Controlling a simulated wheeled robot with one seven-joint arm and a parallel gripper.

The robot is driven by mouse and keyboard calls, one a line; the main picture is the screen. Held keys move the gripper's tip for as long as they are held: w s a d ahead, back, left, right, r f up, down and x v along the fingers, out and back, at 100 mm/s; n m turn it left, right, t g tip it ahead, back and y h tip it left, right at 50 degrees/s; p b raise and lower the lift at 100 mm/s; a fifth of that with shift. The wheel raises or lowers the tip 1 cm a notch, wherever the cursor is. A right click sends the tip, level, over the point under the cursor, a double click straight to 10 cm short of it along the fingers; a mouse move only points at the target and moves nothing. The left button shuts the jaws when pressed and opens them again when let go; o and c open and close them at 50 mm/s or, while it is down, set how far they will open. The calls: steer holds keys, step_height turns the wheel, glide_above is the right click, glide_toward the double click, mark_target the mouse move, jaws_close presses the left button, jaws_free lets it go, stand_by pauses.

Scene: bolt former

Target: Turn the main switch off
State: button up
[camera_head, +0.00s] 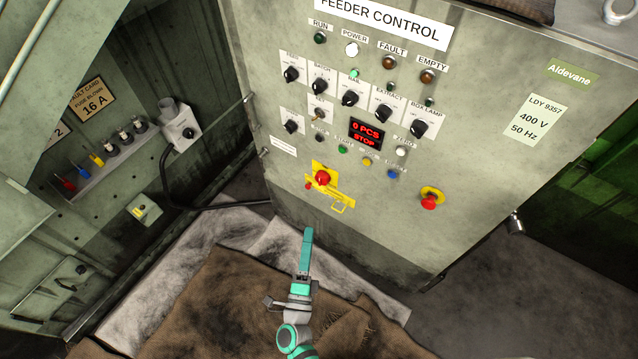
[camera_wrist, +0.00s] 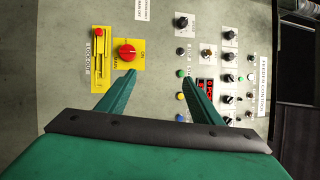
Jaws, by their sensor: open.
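The main switch is a red rotary knob (camera_head: 322,178) on a yellow plate, low on the grey feeder control cabinet. In the wrist view the red knob (camera_wrist: 127,53) sits just beyond my left fingertip, with ON and MAIN lettering beside it. The exact angle of its handle is hard to tell. A yellow lockout piece with a red end (camera_wrist: 99,50) is mounted beside it. My gripper (camera_wrist: 160,76) is open and empty, its two green fingers pointing at the panel. In the head view my gripper (camera_head: 309,232) is below the switch, apart from it.
A red emergency button on a yellow ring (camera_head: 430,199) is to the right. Selector knobs, lamps and a red display reading 0 PCS STOP (camera_head: 366,133) are above. A side panel with fuses (camera_head: 124,136) is at left. Brown cloth (camera_head: 220,300) covers the floor below.

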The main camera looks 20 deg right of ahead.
mark_target(319, 182)
steer(key=w+d+f+m+g+h, duration=0.1)
steer(key=w+f+m+g+h, duration=0.15)
steer(key=w+m, duration=0.4)
steer(key=w+d+f+m+g+h, duration=0.2)
steer(key=w+f+m+g, duration=0.1)
steer(key=w+m, duration=0.35)
steer(key=shift+n+y, duration=0.25)
steer(key=shift+n, duration=0.05)
steer(key=x, duration=1.1)
steer(key=shift+w+a+r, duration=0.1)
steer(key=shift+w+a, duration=0.2)
steer(key=c, duration=1.1)
